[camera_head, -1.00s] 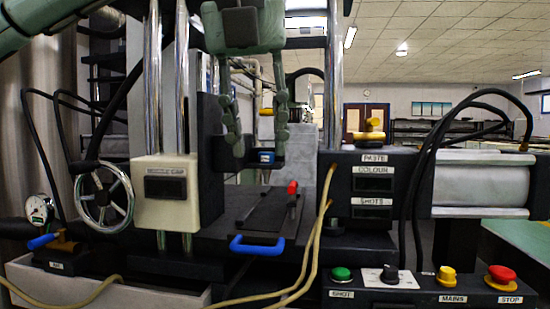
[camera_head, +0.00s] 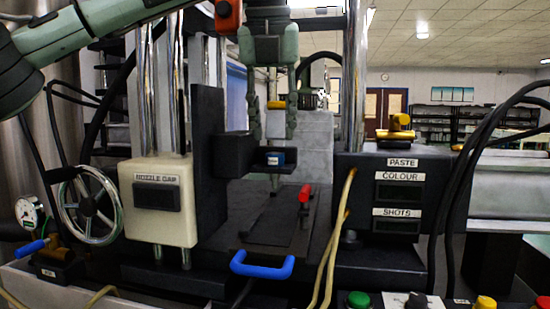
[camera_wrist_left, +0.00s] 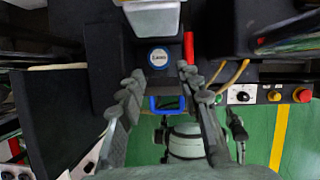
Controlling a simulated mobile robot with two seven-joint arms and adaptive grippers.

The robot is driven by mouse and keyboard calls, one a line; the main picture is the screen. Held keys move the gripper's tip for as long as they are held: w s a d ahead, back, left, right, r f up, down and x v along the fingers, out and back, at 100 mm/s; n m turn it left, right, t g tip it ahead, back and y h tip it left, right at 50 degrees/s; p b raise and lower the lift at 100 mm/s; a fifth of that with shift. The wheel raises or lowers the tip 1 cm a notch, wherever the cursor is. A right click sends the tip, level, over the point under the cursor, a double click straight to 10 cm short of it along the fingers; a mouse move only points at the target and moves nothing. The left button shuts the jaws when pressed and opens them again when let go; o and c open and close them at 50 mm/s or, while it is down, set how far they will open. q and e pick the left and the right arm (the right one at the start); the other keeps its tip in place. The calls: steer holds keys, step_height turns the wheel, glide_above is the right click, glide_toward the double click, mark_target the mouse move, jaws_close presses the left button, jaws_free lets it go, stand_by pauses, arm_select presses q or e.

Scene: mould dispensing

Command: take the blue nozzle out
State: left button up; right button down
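The blue nozzle (camera_head: 275,158) sits in a dark holder (camera_head: 236,152) that juts from the black upright, above the plate with the blue handle. In the left wrist view the nozzle (camera_wrist_left: 158,58) shows as a round pale face with a blue rim, just beyond the fingertips. My left gripper (camera_head: 273,136) is open and points down, its fingers spread to either side of the nozzle's line and their tips a little above it in the picture. In the left wrist view the gap between the fingers (camera_wrist_left: 160,76) is empty.
A black plate with a blue handle (camera_head: 262,266) and a red-ended lever (camera_head: 305,193) lies below the holder. Chrome columns, a cream nozzle cap box (camera_head: 158,200) and a handwheel (camera_head: 88,205) stand left. The label panel (camera_head: 400,190) and cables are on the right.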

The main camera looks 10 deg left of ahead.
mark_target(275, 153)
arm_select(q)
steer(key=shift+w+f, duration=0.1)
steer(key=shift+w, duration=0.3)
steer(key=x, duration=0.5)
jaws_close()
steer(key=shift+r, duration=0.2)
